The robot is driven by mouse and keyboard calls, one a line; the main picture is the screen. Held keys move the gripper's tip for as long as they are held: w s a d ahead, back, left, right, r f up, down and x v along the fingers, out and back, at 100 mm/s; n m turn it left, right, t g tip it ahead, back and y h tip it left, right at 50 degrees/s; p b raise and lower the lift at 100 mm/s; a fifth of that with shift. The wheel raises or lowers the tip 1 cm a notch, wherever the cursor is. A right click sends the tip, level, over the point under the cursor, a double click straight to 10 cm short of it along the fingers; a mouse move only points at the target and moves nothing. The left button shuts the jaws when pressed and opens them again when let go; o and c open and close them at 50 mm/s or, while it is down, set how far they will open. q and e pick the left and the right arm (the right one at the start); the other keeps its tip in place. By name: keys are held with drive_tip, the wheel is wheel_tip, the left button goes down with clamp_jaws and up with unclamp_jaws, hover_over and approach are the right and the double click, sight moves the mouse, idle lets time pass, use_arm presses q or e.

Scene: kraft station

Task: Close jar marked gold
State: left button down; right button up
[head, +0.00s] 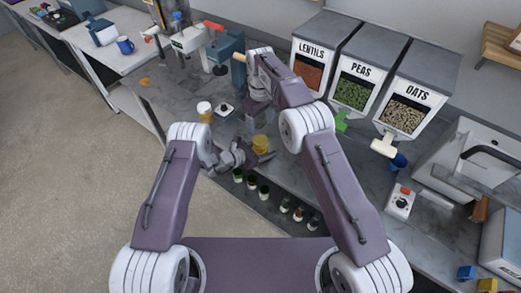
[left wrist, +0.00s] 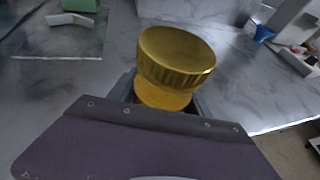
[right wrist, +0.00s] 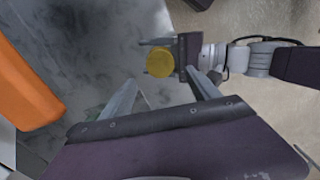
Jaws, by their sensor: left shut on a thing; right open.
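My right gripper (head: 257,118) is above and behind the jar, pointing down. In the right wrist view my right gripper (right wrist: 160,92) is open and empty, with the round gold lid (right wrist: 160,63) beyond its fingertips.
A white-lidded amber jar (head: 204,110) and a small white device (head: 223,108) stand to the left. Several small dark jars (head: 251,188) line the counter's front edge. Lentils, peas and oats dispensers (head: 356,82) stand behind on the right. Some grey counter (head: 185,87) at left is clear.

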sight(260, 140)
drive_tip(key=n, duration=0.6)
drive_tip(key=shift+f, duration=0.1)
wheel_tip(260, 140, down, 8)
drive_tip(key=shift+r, duration=0.1)
idle(0.3)
